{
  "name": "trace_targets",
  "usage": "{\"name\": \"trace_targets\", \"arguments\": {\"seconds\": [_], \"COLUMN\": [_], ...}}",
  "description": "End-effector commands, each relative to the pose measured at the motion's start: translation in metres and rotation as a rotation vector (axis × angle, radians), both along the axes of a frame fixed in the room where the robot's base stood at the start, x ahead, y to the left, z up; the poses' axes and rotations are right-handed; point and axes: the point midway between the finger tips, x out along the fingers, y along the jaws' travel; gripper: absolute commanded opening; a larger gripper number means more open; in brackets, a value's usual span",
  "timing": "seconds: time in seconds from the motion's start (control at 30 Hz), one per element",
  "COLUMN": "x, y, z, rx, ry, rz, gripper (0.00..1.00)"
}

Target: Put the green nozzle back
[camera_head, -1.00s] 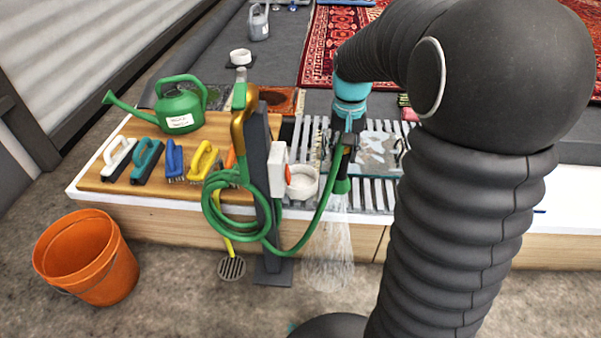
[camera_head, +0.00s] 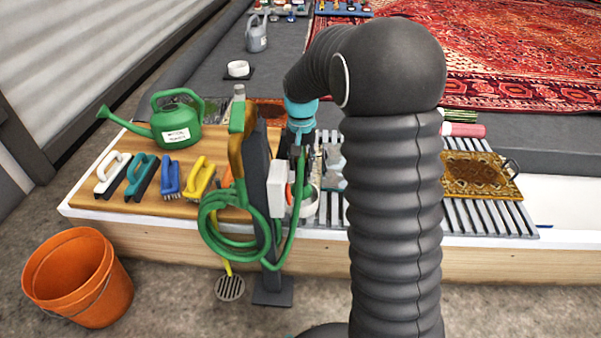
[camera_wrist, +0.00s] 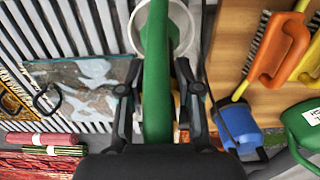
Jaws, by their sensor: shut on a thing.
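The green nozzle (camera_wrist: 157,80) is upright between the two black fingers of my gripper (camera_wrist: 157,98) in the wrist view. In the head view my gripper (camera_head: 298,152) is just right of the dark hose post (camera_head: 260,165), above the slatted grate; the nozzle itself is mostly hidden there. The green hose (camera_head: 236,240) hangs coiled on the post and runs up to my gripper. A white box (camera_head: 277,188) is fixed to the post's right side. In the wrist view a white round bowl (camera_wrist: 186,28) lies behind the nozzle.
A green watering can (camera_head: 176,126) and several brushes lie on the wooden board (camera_head: 130,210) left of the post. An orange bucket (camera_head: 78,285) stands on the floor. A small patterned rug (camera_head: 475,178) lies on the grate, right of my arm.

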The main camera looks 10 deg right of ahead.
Motion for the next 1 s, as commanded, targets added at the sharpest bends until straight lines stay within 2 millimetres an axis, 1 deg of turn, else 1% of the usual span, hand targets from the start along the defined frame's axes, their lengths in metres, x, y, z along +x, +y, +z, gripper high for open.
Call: {"name": "trace_targets", "arguments": {"seconds": [0.07, 0.17, 0.3, 0.4, 0.67, 0.8, 0.83, 0.87, 0.9, 1.0], "x": [0.002, 0.002, 0.001, 0.002, 0.002, 0.002, 0.001, 0.001, 0.001, 0.001], "y": [0.002, 0.002, 0.003, 0.003, 0.003, 0.003, 0.003, 0.003, 0.003, 0.003], "z": [-0.002, -0.01, -0.03, -0.04, -0.041, -0.045, -0.044, -0.044, -0.044, -0.044], "rx": [0.0, 0.0, 0.0, 0.0, 0.0, 0.0, 0.0, 0.0, 0.0, 0.0], "ry": [-0.001, 0.0, 0.001, 0.0, -0.002, -0.001, -0.001, -0.001, -0.001, -0.001], "rz": [0.001, 0.002, 0.002, 0.003, 0.003, 0.003, 0.003, 0.003, 0.003, 0.003], "gripper": [0.0, 0.0, 0.0, 0.0, 0.0, 0.0, 0.42, 0.49, 0.59, 0.59]}}
